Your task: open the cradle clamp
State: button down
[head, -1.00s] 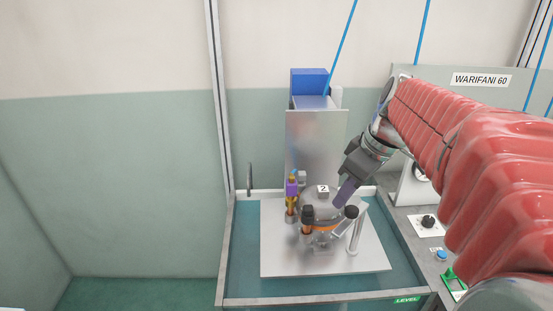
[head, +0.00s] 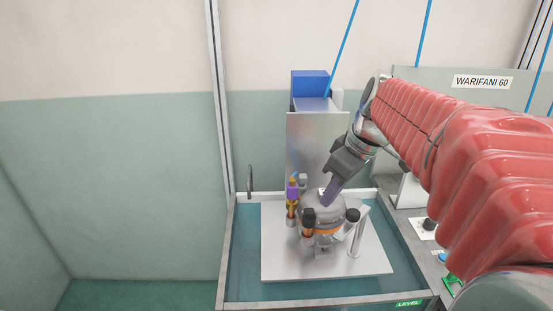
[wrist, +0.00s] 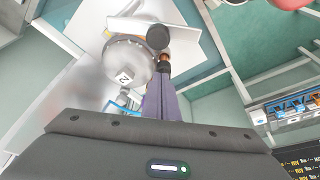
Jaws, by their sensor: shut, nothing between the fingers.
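A grey domed compressor (head: 322,212) with an orange band stands in the cradle on a white plate (head: 285,263). In the wrist view the dome (wrist: 124,62) shows its "2" label. A light bar with a black knob (head: 353,215) stands at its right, apparently the cradle clamp; the knob also shows in the wrist view (wrist: 157,37). I cannot tell the clamp's exact position. My gripper (head: 328,200) is shut and empty, its purple fingers pointing down over the dome's top in the head view. In the wrist view the fingers (wrist: 163,75) overlap a dark and copper-coloured post. Contact is unclear.
A purple and yellow fitting (head: 292,200) stands left of the dome, and a dark-topped post (head: 308,222) in front. A metal panel (head: 312,145) rises behind. The teal tray has a raised rim (head: 325,302). A control panel (head: 425,228) lies at the right.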

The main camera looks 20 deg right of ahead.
jog(key=v, duration=0.9)
jog(key=shift+w+d+r, duration=0.15)
jog(key=shift+w+r, duration=0.15)
jog(key=shift+r, duration=0.15)
jog(key=s+a+f+m+t+h, duration=0.1)
jog(key=s+a+f+m, duration=0.1)
jog(key=s+a+f, duration=0.3)
jog(key=s+a+f+m+t, duration=0.1)
jog(key=s+a+f+m, duration=0.2)
jog(key=a+f, duration=0.7)
jog(key=shift+s+f+m+h, duration=0.3)
jog(key=shift+s+f+h, duration=0.1)
jog(key=shift+s, duration=0.8)
